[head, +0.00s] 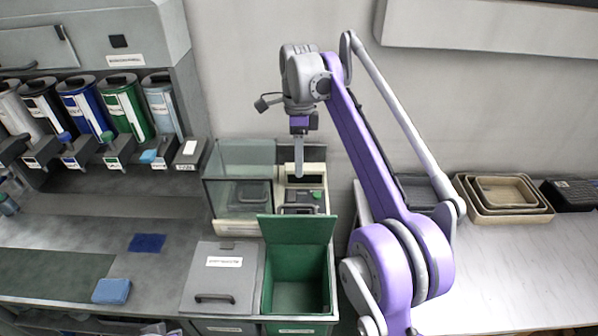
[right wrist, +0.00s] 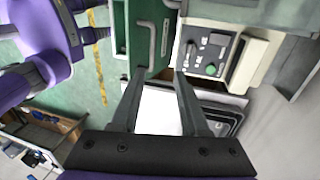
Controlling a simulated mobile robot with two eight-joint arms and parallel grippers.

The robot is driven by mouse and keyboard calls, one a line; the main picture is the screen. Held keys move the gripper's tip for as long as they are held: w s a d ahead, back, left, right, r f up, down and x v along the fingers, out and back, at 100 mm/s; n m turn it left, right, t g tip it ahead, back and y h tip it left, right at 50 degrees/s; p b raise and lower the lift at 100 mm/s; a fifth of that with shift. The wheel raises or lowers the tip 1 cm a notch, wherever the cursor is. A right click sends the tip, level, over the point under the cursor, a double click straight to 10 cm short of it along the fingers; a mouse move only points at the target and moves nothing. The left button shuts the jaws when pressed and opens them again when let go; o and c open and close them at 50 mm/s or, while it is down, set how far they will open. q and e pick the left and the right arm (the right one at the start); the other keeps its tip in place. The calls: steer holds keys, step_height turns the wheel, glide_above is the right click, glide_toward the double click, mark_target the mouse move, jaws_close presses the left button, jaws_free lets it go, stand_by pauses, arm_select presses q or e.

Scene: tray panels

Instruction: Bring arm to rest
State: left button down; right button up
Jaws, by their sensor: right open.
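My right arm (head: 375,165) is purple and grey and rises from the lower middle of the head view, bent at a high elbow. Its right gripper (head: 299,168) hangs pointing down in front of the back wall, above the cream machine with a green button (head: 317,195). In the right wrist view, the two dark fingers of the right gripper (right wrist: 160,74) stand apart with nothing between them. The cream machine shows beyond the fingertips in that view (right wrist: 208,55). My left gripper is in neither view.
A green bin (head: 297,275) with its lid up stands below the gripper, beside a closed grey bin (head: 222,278). A clear-walled box (head: 238,180) is left of the machine. Nested trays (head: 503,197) lie on the right table (head: 530,265). Several coloured canisters (head: 124,105) line the left.

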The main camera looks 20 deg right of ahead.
steer(key=shift+r, duration=0.1)
stand_by(0.4)
steer(key=s+d+f+n+t, duration=0.1)
steer(key=s+f+n+t, duration=0.3)
steer(key=s+f+n, duration=0.5)
steer(key=s+d+f+n+t, duration=0.1)
steer(key=s+f+n+t, duration=0.3)
steer(key=s+f+n, duration=0.5)
steer(key=s+n, duration=0.3)
steer(key=s, duration=0.4)
steer(key=shift+s+f+h, duration=0.15)
steer(key=shift+s+h, duration=0.05)
steer(key=shift+h, duration=0.2)
steer(key=shift+a, duration=0.15)
